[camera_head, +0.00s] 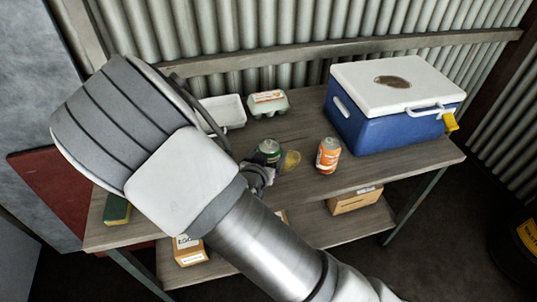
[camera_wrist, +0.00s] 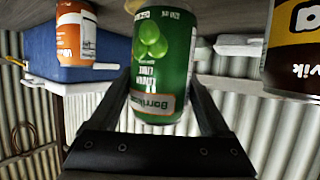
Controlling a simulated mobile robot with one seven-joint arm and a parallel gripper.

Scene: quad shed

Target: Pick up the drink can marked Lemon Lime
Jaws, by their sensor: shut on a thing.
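The green drink can (camera_head: 268,147) shows behind my gripper (camera_head: 258,176) on the wooden table in the head view, partly covered by my arm. In the wrist view the green can (camera_wrist: 162,60) appears upside down, with pale green fruits and lettering that seems to read Lemon Lime. My gripper (camera_wrist: 164,98) has one finger on each side of this can and is shut on it. The can's base is cut off by the wrist view's edge, so I cannot tell whether it touches the table.
An orange can (camera_head: 328,156) stands to the right, beyond a yellowish patch or object (camera_head: 291,161). A blue cooler (camera_head: 385,125) with a white lid fills the table's right end. An egg carton (camera_head: 268,102) and white tray (camera_head: 224,112) are behind. A brown can (camera_wrist: 294,45) shows in the wrist view.

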